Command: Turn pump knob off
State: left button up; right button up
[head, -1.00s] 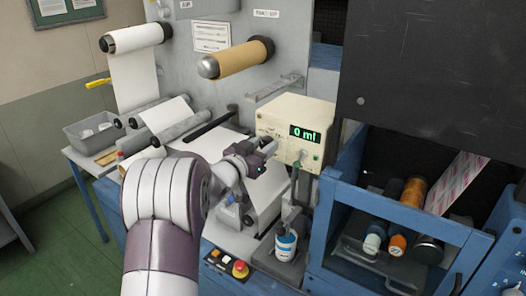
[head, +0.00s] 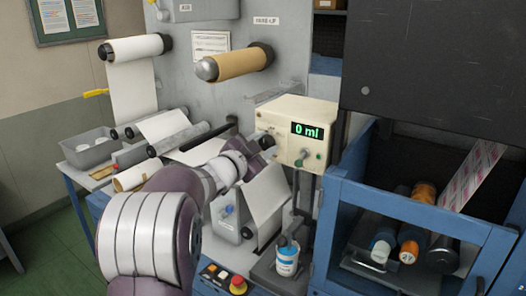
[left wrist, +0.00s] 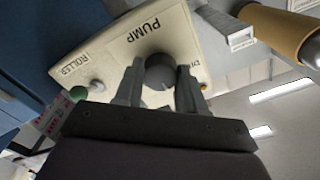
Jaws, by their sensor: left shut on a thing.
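The cream pump box (head: 287,115) stands at the centre of the head view, its display (head: 307,131) reading "0 ml". In the left wrist view, a round dark grey knob (left wrist: 160,72) sits on the box face below the word "PUMP" (left wrist: 143,32). My left gripper (left wrist: 160,86) has one finger on each side of this knob and is shut on it. In the head view the left gripper (head: 265,144) is at the left part of the box front and hides the knob. The knob's pointer setting is not clear. My right gripper is not in view.
A small green control (left wrist: 78,93) by the "ROLLER" label is close to my left gripper. A white and blue container (head: 287,262) stands below the box. A blue guard frame (head: 420,210) is on the right. A brown core roll (head: 243,62) juts out above left.

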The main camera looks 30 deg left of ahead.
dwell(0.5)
pick_arm(q)
jog(key=o, duration=1.1)
jog(key=shift+c, duration=0.2)
jog(key=shift+s, duration=0.15)
jog(key=s+b, duration=0.3)
jog(key=s, duration=0.9)
jog(key=shift+s+a, duration=0.25)
jog(key=shift+a, duration=0.2)
